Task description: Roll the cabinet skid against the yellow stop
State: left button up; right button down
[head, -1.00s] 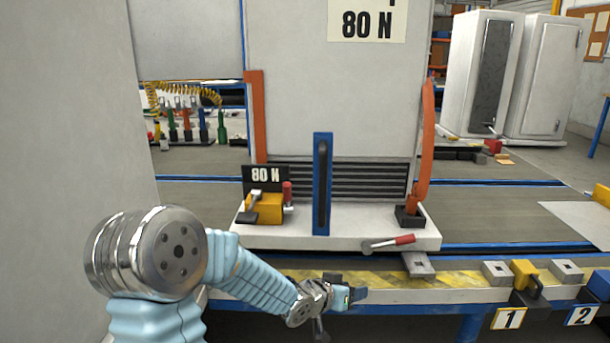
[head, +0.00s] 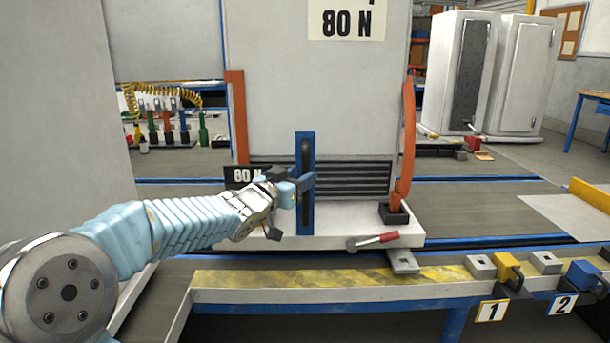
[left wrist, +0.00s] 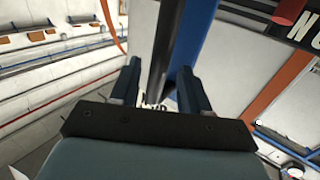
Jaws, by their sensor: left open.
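The grey cabinet (head: 290,90), marked 80 N, stands upright on a white skid (head: 325,238). My left gripper (head: 302,183) is at the middle of this bar. In the left wrist view its two fingers (left wrist: 158,88) are apart, with the bar (left wrist: 190,40) between or just beyond them; contact cannot be told. A yellow stop (head: 592,191) shows at the right edge, apart from the skid. My right gripper is out of view.
A lever with a red grip (head: 375,240) lies on the skid's front right. A yellow-and-black striped ledge (head: 330,278) runs in front, with padlock-like blocks marked 1 (head: 508,270) and 2 (head: 583,272). The grey floor track (head: 470,207) right of the skid is clear.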

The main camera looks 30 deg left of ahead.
pick_arm(q)
jog(key=shift+w, duration=1.5)
jog(key=shift+d, duration=0.1)
grip_shut()
